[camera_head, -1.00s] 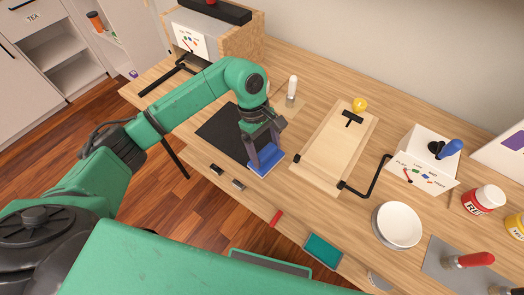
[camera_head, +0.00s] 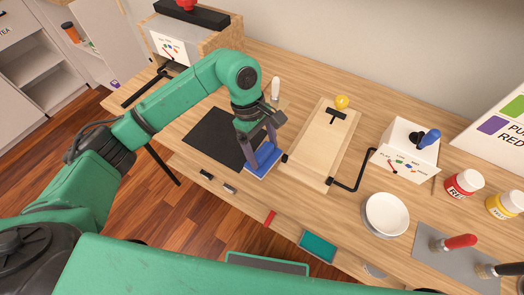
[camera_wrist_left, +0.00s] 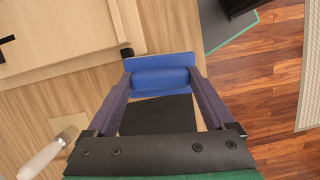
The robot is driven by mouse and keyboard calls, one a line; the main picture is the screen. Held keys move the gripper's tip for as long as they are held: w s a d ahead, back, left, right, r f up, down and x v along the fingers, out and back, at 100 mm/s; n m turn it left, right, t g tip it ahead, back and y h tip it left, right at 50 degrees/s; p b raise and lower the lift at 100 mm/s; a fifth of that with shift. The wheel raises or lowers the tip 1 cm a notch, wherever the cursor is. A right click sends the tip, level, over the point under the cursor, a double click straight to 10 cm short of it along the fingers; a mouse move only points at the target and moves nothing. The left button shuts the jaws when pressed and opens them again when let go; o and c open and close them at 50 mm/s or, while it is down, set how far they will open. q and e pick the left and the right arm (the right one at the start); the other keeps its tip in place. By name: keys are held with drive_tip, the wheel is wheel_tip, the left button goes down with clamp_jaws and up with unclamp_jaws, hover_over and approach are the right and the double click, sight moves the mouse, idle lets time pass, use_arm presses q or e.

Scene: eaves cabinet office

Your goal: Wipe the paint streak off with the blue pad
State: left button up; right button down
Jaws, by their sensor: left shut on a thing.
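The blue pad (camera_head: 263,162) is at the front of the wooden table, between the dark mat and the pale board. My left gripper (camera_head: 259,146) is shut on the pad's raised blue grip from above; the grip also shows between the fingers in the left wrist view (camera_wrist_left: 160,81). The pad looks flat and low over the tabletop; whether it touches the wood is unclear. I cannot make out a paint streak in either view; the pad and gripper cover part of the wood. My right gripper is not in view.
The dark mat (camera_head: 212,139) lies left of the pad. The pale board (camera_head: 318,145) with a black bar and yellow knob is close on its right. A white-handled brush (camera_head: 275,88) lies behind. Right are a lever box (camera_head: 404,158), bowl (camera_head: 386,213) and red jar (camera_head: 463,185).

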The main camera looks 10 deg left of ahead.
use_arm(q)
drive_tip(key=shift+s+d+r, duration=0.1)
drive_tip(key=shift+d+r, duration=0.05)
drive_tip(key=shift+r, duration=0.3)
drive_tip(key=shift+s+d+r, duration=0.1)
drive_tip(key=shift+d+r, duration=0.05)
drive_tip(key=shift+r, duration=0.25)
drive_tip(key=shift+w, duration=0.1)
drive_tip(key=shift+a, duration=0.1)
drive_tip(key=shift+r+p, duration=0.5)
drive_tip(key=shift+r, duration=0.95)
